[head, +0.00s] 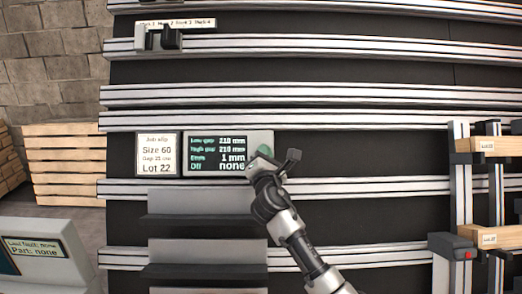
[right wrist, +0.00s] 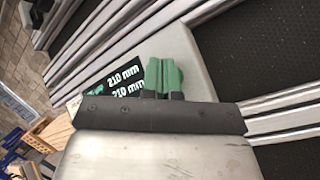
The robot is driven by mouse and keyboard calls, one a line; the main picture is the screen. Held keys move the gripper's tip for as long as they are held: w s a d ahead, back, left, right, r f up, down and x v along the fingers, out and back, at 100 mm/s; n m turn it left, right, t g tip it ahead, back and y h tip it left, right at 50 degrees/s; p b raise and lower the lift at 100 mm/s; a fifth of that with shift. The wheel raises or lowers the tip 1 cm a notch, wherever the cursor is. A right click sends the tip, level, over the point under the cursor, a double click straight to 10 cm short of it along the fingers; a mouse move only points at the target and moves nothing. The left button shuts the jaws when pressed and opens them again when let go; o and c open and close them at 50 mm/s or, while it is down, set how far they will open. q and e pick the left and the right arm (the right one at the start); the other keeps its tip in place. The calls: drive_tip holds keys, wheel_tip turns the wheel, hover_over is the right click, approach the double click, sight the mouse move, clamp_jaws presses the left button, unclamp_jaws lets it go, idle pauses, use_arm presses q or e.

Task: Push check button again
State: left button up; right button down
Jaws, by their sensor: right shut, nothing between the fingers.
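The check button is a green knob (head: 264,152) at the right end of the grey gauge panel (head: 230,134). In the head view my right gripper (head: 268,164) is in front of it and partly covers it. In the right wrist view the green button (right wrist: 163,70) lies straight beyond the closed fingertips (right wrist: 163,94), which overlap its lower part. I cannot tell whether they touch it. The right gripper is shut and empty. The panel's dark screen (head: 217,153) shows two gap lines, a line reading 1 mm and "none". My left gripper is not in view.
A job slip (head: 157,154) reading Size 60, Lot 22 is left of the screen. Horizontal rails (head: 360,92) cross the dark backing. Wooden blocks (head: 490,145) sit in holders at the right. A console (head: 45,255) stands at lower left, wooden crates (head: 64,160) behind it.

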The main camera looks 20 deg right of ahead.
drive_tip(key=shift+s+a+r, duration=0.1)
drive_tip(key=shift+s+r, duration=0.1)
drive_tip(key=shift+s, duration=0.15)
drive_tip(key=s+p, duration=0.1)
drive_tip(key=s+r+p, duration=0.1)
drive_tip(key=p, duration=0.1)
drive_tip(key=s+a+r+p, duration=0.1)
drive_tip(key=s, duration=0.1)
drive_tip(key=shift+s+a+r+p, duration=0.1)
drive_tip(key=shift+r+p, duration=0.05)
drive_tip(key=shift+p, duration=0.15)
idle(0.4)
